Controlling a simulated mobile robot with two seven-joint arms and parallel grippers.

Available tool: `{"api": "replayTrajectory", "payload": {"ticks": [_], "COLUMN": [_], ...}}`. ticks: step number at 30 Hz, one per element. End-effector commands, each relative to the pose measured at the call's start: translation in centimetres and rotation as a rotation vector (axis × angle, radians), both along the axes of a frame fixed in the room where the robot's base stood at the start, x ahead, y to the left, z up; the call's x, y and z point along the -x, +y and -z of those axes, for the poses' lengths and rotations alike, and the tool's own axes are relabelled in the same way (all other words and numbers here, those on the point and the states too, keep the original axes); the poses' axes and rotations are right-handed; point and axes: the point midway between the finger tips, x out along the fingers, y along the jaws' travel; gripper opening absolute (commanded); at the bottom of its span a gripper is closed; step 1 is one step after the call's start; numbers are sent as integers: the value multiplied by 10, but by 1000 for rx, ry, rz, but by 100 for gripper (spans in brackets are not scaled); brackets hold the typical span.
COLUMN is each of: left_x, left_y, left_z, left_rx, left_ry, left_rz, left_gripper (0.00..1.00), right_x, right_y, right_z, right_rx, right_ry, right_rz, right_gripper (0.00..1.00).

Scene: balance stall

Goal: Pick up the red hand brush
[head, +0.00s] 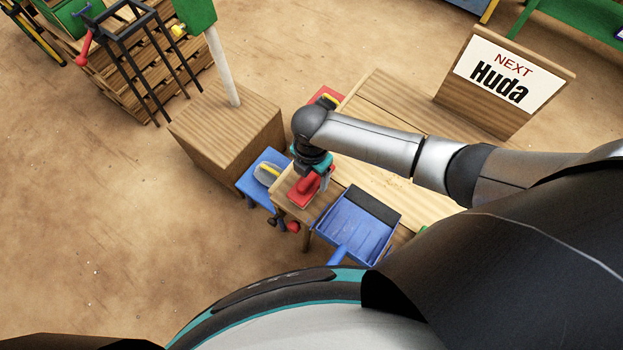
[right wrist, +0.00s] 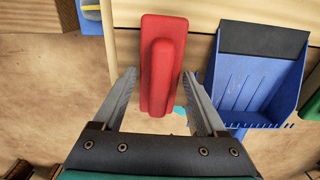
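The red hand brush (head: 305,191) lies on the left end of the wooden table (head: 429,202) in the head view, partly hidden by my right gripper. In the right wrist view the red hand brush (right wrist: 163,62) points lengthwise between my fingers, its near end reaching in between the fingertips. My right gripper (right wrist: 162,78) is open, with a gap visible on each side of the brush. In the head view my right gripper (head: 316,176) is above the brush, pointing down. My left gripper is not in view.
A blue dustpan (head: 357,225) lies right of the brush, close to my right finger in the wrist view (right wrist: 257,72). A blue stool (head: 255,186) with a grey-and-yellow item stands left of the table. A wooden box (head: 228,130) with a white post stands behind it. A sign (head: 508,75) stands at back right.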

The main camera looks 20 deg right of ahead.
Motion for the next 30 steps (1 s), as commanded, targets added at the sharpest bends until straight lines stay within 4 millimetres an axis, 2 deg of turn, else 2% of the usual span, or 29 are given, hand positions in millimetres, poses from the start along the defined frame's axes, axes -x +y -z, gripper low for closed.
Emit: {"api": "replayTrajectory", "payload": {"ticks": [2,19,30], "left_x": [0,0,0], "left_y": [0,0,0], "left_z": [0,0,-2], "left_rx": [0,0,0], "left_ry": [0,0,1], "left_rz": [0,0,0], "left_gripper": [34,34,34], "right_x": [0,0,-1], "right_y": [0,0,0], "right_z": [0,0,-6], "right_rx": [0,1,0], "right_ry": [0,-1,-2], "right_rz": [0,0,0], "right_gripper": [64,0,0]}}
